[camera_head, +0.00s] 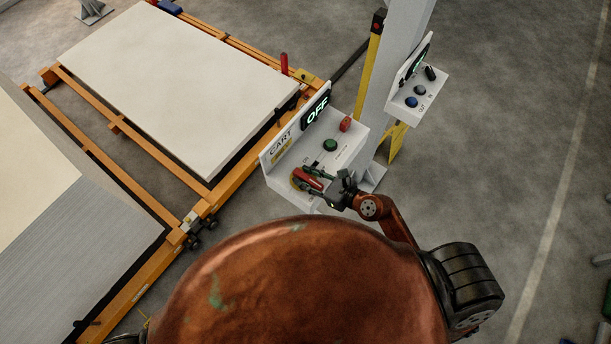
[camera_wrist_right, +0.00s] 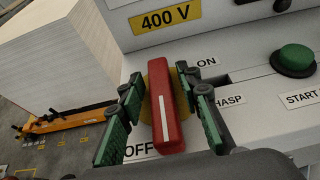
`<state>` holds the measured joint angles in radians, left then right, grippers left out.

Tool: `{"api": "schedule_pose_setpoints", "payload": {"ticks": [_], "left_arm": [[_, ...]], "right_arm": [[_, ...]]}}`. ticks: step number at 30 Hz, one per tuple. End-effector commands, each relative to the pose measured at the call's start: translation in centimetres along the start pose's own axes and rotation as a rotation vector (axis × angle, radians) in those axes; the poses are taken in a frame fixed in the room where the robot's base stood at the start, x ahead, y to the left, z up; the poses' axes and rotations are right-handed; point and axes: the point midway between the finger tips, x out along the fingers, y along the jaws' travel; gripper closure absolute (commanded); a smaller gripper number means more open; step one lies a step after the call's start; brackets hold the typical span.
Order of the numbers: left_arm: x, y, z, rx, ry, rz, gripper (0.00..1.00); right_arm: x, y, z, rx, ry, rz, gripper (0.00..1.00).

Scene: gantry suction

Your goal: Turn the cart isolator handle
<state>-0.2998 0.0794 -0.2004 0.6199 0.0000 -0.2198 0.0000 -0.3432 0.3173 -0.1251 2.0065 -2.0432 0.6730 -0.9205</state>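The red isolator handle (camera_wrist_right: 166,112) with a white stripe sits on a yellow disc on the cart control panel (camera_head: 345,150). Its stripe runs nearly up and down in the wrist view, between the OFF label below left and the ON label upper right. It also shows in the head view (camera_head: 307,179). My right gripper (camera_wrist_right: 163,110) is open, with green-padded fingers on either side of the handle. A gap shows on the left; the right finger is close, and I cannot tell whether it touches. The panel's display (camera_head: 317,110) reads OFF. My left gripper is out of view.
The panel also has a green START button (camera_wrist_right: 296,60) and a red button (camera_head: 346,124). A second button box (camera_head: 415,92) is on the grey post (camera_head: 395,60). Orange carts with pale slabs (camera_head: 180,80) stand left.

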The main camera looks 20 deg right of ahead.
Motion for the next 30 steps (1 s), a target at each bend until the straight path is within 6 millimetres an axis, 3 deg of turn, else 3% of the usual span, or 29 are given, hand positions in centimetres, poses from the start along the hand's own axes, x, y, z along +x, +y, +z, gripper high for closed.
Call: {"api": "schedule_pose_setpoints", "payload": {"ticks": [13,30], "left_arm": [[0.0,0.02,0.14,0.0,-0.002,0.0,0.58],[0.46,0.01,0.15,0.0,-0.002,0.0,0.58]], "right_arm": [[-0.03,0.0,0.0,0.001,0.0,0.0,1.0],[0.19,0.06,0.0,-0.008,-0.001,0.018,1.0]]}}
